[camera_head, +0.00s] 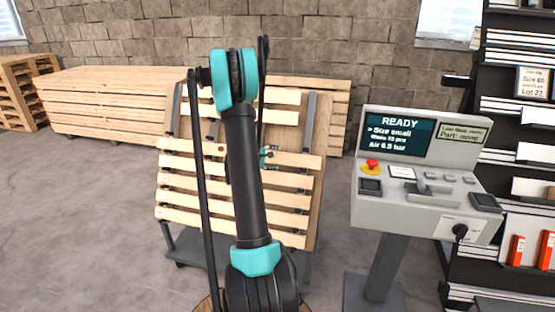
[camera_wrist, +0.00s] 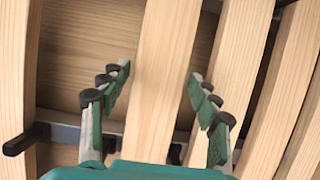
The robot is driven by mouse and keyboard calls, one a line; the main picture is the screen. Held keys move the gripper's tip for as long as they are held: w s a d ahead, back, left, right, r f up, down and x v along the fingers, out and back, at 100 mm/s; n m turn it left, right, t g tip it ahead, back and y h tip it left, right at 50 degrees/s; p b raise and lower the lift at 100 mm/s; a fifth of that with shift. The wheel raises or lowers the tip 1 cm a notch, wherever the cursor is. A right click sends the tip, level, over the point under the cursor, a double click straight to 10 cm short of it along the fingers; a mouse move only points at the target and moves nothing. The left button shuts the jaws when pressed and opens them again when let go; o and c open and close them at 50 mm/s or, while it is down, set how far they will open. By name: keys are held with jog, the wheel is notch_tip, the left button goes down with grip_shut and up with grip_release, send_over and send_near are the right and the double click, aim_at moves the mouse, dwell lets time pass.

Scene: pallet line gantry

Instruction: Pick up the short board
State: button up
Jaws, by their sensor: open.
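A slatted pallet (camera_head: 180,183) leans on a stand, its pale boards running crosswise. In the head view, a short-looking board (camera_head: 280,97) is near the top right of the pallet; my arm hides its left part, so its full length cannot be told. My gripper (camera_head: 265,156) is partly hidden behind my arm, in front of the upper slats. In the wrist view my gripper (camera_wrist: 160,75) is open, with green fingers on either side of a pale board (camera_wrist: 165,60). The fingers look apart from it. Its ends are outside the view.
A control console (camera_head: 408,185) reading READY stands right of the pallet. A dark shelf rack (camera_head: 520,100) is at the far right. Stacked timber (camera_head: 105,100) lies at the back left. Grey floor (camera_head: 80,220) is clear at the left front.

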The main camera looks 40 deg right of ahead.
jog(key=shift+x, duration=1.15)
jog(key=shift+c, duration=0.5)
jog(key=c, duration=1)
jog(key=shift+a+r, duration=0.1)
